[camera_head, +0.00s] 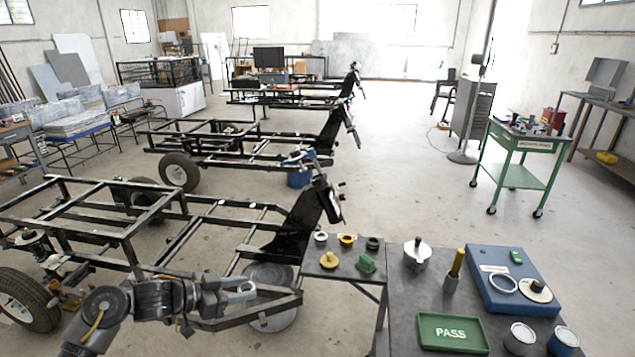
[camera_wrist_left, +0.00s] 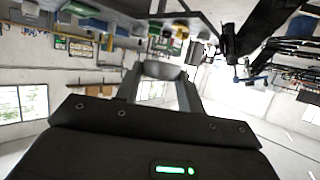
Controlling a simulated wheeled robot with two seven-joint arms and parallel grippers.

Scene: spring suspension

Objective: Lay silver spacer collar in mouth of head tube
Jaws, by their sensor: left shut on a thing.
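My left gripper (camera_head: 238,291) reaches in low at the left and is shut on a silver ring, the spacer collar (camera_head: 246,286). In the left wrist view the collar (camera_wrist_left: 163,70) sits between the two fingertips. The nearest black frame (camera_head: 300,215) rises at its front to what looks like the head tube (camera_head: 327,197), above and to the right of my gripper. The collar is well apart from it. The tube's mouth is too small to make out. My right gripper is not in view.
A small side table (camera_head: 318,268) bears several small rings and caps. The dark bench (camera_head: 402,310) beside it holds a green PASS tray (camera_head: 452,345), a blue case (camera_head: 505,268) and cans. A frame rail (camera_head: 270,312) runs close by my gripper.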

